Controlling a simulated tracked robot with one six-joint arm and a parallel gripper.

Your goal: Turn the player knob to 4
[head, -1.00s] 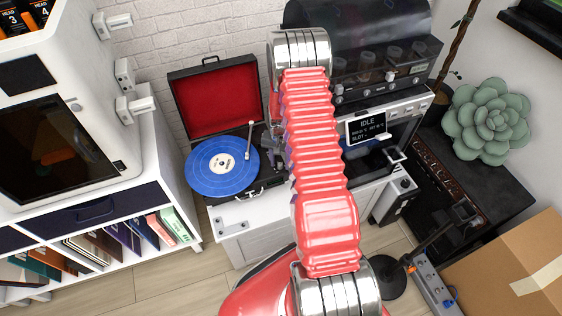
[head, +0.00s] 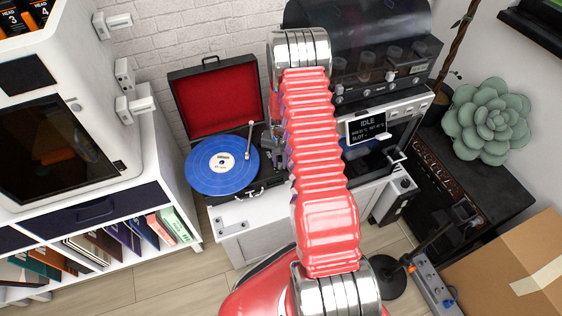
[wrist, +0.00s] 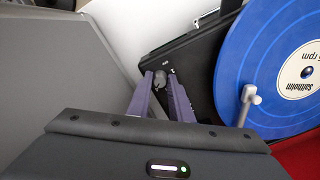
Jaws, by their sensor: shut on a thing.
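The record player (head: 220,168) stands open on a white cabinet, with a red-lined lid and a blue record (head: 222,166). In the wrist view its black deck (wrist: 190,60) and the blue record (wrist: 285,70) show at the right. The player knob (wrist: 161,77) is a small grey knob on the deck, with tiny white marks beside it too small to read. My gripper (wrist: 165,82) is shut on the knob, its two purple fingers on either side. In the head view my red arm hides the knob and most of the gripper.
The white tonearm (wrist: 247,98) stands close to the right of my fingers; it also shows in the head view (head: 249,140). A large grey surface (wrist: 60,70) fills the wrist view's left side.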

